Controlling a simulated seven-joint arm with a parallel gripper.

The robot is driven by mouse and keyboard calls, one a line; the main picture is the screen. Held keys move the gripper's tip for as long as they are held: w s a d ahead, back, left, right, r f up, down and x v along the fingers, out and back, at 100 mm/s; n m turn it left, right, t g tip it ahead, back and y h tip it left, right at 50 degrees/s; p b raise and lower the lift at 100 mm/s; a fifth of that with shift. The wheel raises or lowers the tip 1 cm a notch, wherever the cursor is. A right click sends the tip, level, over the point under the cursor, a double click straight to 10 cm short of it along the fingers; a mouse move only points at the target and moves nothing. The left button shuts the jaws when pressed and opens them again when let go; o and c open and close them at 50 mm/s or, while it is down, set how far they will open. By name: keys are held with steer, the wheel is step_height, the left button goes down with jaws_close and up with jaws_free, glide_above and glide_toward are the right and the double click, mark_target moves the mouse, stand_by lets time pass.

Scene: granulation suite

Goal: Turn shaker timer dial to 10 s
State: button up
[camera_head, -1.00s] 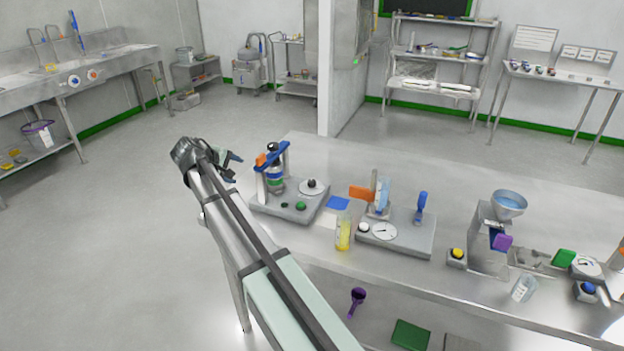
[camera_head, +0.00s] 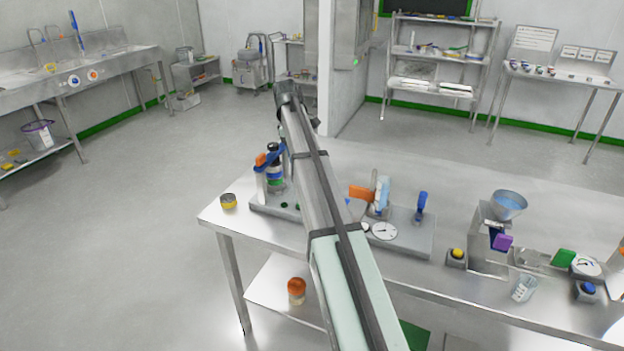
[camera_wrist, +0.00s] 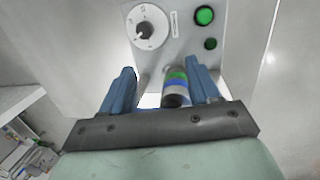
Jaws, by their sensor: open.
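The shaker (camera_head: 262,203) stands at the left end of the bench, with a blue clamp bar and a bottle (camera_head: 275,172) banded blue and green. My arm hides its dial in the head view. The wrist view shows the white timer dial (camera_wrist: 147,27) with a dark knob at its centre, on the grey panel. Its marks are too small to read. My gripper (camera_wrist: 163,71) is open, with two blue fingers apart below the dial in the picture. The banded bottle (camera_wrist: 175,85) shows between the fingers; I see no grip on it. In the head view the fingers are mostly hidden.
Green buttons (camera_wrist: 204,16) sit right of the dial. A scale-like device (camera_head: 400,235) with an orange flag stands right of my arm. A yellow-rimmed tin (camera_head: 228,201) is at the bench's left corner. Open floor (camera_head: 160,220) lies to the left.

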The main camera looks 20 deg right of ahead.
steer(key=w+d+y, duration=0.2)
steer(key=d, duration=0.4)
steer(key=f, duration=1.3)
steer(key=shift+s+a+f, duration=0.15)
steer(key=shift+s+f, duration=0.05)
steer(key=shift+f, duration=0.05)
steer(key=c, duration=1)
